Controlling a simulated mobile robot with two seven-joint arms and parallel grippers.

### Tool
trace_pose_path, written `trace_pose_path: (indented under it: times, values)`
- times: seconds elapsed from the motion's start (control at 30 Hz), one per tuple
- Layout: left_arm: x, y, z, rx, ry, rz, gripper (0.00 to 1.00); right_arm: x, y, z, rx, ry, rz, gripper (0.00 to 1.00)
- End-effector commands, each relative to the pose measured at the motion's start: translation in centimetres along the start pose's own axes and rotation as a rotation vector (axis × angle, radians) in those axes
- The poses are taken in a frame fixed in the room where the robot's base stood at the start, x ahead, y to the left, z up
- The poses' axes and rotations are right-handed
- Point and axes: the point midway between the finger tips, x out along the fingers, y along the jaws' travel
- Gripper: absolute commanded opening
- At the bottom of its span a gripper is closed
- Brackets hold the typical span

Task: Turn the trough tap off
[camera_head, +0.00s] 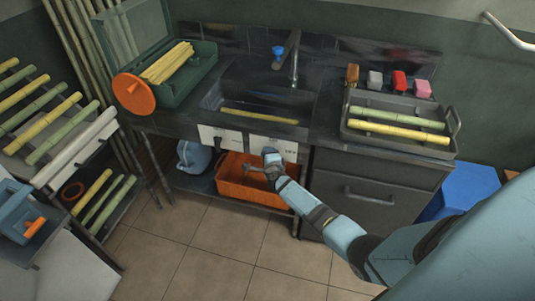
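The trough (212,98) is a dark sink in the counter with a yellow cane (258,116) lying in it. A metal tap (295,60) rises at its back, with a blue knob (278,52) beside its spout. Two white label panels are on the counter front: the left panel (208,134) has a dark handle (218,143) near it, and the right panel (283,147) bears small lettering. My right gripper (256,169) is just below the right panel, in front of the orange crate. Its finger opening is too small to tell. My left gripper is out of view.
An orange crate (240,190) and a blue jug (192,157) stand on the shelf below. A tray (400,142) with canes is on the right counter, near several small coloured blocks. Floor in front is clear.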

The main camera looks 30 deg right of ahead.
Motion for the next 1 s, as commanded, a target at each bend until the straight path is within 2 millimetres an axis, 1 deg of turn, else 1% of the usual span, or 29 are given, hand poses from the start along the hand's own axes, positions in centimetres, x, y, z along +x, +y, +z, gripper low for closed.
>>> trace_pose_path:
  times: [0.03,0.13,0.17,0.2,0.43,0.57,0.67,0.83,1.0]
  values:
    - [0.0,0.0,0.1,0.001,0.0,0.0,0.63,-0.1,0.3,-0.1,0.0,0.002,0.004,0.01]
    - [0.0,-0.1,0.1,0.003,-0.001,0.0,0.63,-0.1,0.3,-0.2,0.0,0.002,0.004,0.01]
    - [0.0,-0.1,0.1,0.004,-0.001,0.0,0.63,-0.1,0.3,-0.2,0.0,0.002,0.004,0.29]
    - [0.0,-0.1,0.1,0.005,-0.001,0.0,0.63,-0.1,0.3,-0.2,0.0,0.002,0.004,0.34]
    - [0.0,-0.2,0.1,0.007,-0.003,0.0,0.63,-0.1,0.1,-0.1,0.001,0.001,0.002,0.34]
    - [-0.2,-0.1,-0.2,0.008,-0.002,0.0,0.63,-0.7,0.0,0.0,0.001,0.0,0.002,0.34]
    - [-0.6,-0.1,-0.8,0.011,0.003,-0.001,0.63,-2.2,-0.1,0.0,0.003,0.001,0.003,0.34]
    - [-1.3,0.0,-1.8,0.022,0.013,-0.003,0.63,-6.1,-0.1,-0.1,0.004,0.001,0.004,0.34]
    - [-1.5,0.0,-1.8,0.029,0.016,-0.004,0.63,-9.9,0.1,-0.1,0.003,0.001,0.004,0.34]
